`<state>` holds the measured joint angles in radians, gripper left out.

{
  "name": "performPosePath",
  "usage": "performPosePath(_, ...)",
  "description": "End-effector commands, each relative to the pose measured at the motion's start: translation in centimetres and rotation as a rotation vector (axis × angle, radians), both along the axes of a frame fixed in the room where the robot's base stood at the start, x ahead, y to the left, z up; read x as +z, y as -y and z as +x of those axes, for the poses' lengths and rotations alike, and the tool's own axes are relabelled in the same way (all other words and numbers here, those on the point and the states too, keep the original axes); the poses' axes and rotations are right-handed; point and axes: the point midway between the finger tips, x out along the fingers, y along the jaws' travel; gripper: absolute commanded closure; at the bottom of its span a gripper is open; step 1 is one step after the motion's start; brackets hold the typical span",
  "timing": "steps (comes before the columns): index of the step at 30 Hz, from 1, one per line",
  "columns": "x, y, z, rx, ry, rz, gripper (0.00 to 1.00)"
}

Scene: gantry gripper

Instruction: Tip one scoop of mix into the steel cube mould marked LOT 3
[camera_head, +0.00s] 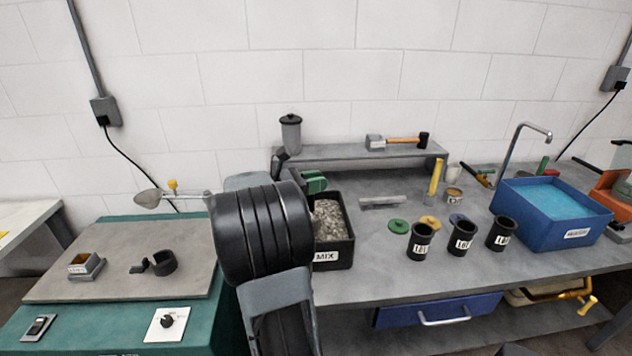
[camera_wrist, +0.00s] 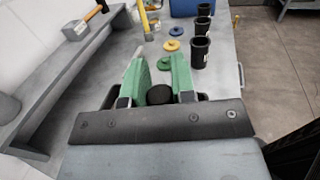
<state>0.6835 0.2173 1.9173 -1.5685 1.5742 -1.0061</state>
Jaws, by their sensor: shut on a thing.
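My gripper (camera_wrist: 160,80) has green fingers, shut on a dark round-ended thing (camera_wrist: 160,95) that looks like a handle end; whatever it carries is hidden. In the head view the green fingers (camera_head: 314,182) show just past my black wrist, above the back of the black box marked MIX (camera_head: 333,256), which holds grey grainy mix (camera_head: 330,220). A small cube-like mould (camera_head: 86,264) with a brownish inside stands on the grey plate at left. I cannot read LOT 3 on either.
Several black labelled cylinders (camera_head: 420,241) stand along the bench front, with coloured lids behind. A blue water tub (camera_head: 553,213) is at right. A raised shelf (camera_head: 350,153) bears a mallet (camera_head: 398,140). A black ring (camera_head: 163,262) lies on the grey plate (camera_head: 120,285) at left.

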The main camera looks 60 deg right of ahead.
Motion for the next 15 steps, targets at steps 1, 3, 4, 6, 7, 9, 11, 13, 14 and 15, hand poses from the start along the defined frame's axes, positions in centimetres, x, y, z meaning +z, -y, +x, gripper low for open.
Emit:
performPosePath(1, 1.0, 0.0, 0.0, 0.000, 0.001, -0.001, 0.95)
performPosePath(3, 1.7, 0.0, 0.0, 0.000, 0.001, -0.001, 0.95)
performPosePath(4, 2.0, 0.0, 0.0, 0.000, 0.001, -0.001, 0.95)
performPosePath(6, 2.7, 0.0, 0.0, 0.000, 0.001, -0.001, 0.95)
performPosePath(7, 2.9, 0.0, 0.0, 0.000, 0.001, -0.001, 0.95)
performPosePath(9, 3.6, 0.0, 0.0, 0.000, 0.001, -0.001, 0.95)
performPosePath(11, 4.2, 0.0, 0.0, 0.000, 0.001, -0.001, 0.95)
performPosePath(13, 4.8, 0.0, 0.0, 0.000, 0.001, -0.001, 0.95)
performPosePath(14, 5.1, 0.0, 0.0, 0.000, 0.001, -0.001, 0.95)
performPosePath(15, 5.4, 0.2, 0.1, 0.000, 0.000, 0.000, 0.95)
